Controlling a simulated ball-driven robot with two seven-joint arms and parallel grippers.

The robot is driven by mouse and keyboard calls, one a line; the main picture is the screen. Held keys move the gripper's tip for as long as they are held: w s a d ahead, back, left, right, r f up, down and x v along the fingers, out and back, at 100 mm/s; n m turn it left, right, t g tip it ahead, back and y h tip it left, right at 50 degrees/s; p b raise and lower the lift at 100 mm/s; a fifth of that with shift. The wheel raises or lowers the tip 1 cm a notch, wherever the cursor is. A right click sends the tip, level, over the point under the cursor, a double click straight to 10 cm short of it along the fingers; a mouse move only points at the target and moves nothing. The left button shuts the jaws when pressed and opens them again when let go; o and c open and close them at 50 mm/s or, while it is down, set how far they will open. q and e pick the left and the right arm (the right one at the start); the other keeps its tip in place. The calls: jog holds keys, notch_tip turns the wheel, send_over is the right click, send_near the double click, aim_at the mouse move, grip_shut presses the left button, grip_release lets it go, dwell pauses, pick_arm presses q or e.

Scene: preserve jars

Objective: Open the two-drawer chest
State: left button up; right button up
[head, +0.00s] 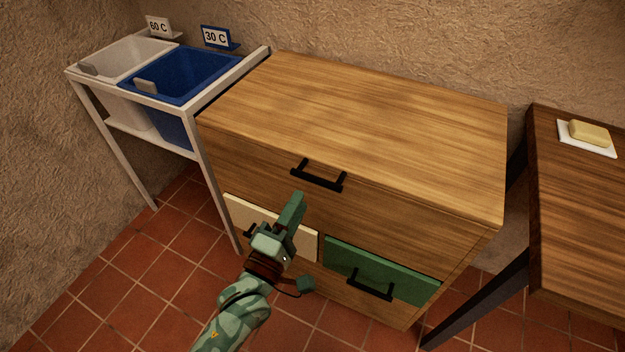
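The wooden chest (350,112) stands against the wall in the middle of the view. A wide wooden front with a black bar handle (318,178) runs across its upper part. Below it are a cream drawer front (300,242) on the left and a green drawer front (415,288) on the right, each with a black handle. All the fronts look closed. My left gripper (292,208) is in front of the chest, just below and left of the upper handle. It covers part of the cream drawer. Contact and finger opening cannot be made out. My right gripper is out of view.
A pale frame (205,185) on the left holds a white tub (118,62) and a blue tub (180,80), with "60 C" and "30 C" signs. A dark wooden table (580,220) on the right bears soap (589,132) on a white dish. Tiled floor in front looks clear.

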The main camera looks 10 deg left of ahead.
aim_at(311, 176)
pick_arm(q)
jog(key=b+x, duration=0.1)
jog(key=x, duration=0.6)
jog(key=shift+w+b, duration=0.2)
jog(key=shift+b, duration=0.15)
grip_shut()
jog(key=shift+r, duration=0.1)
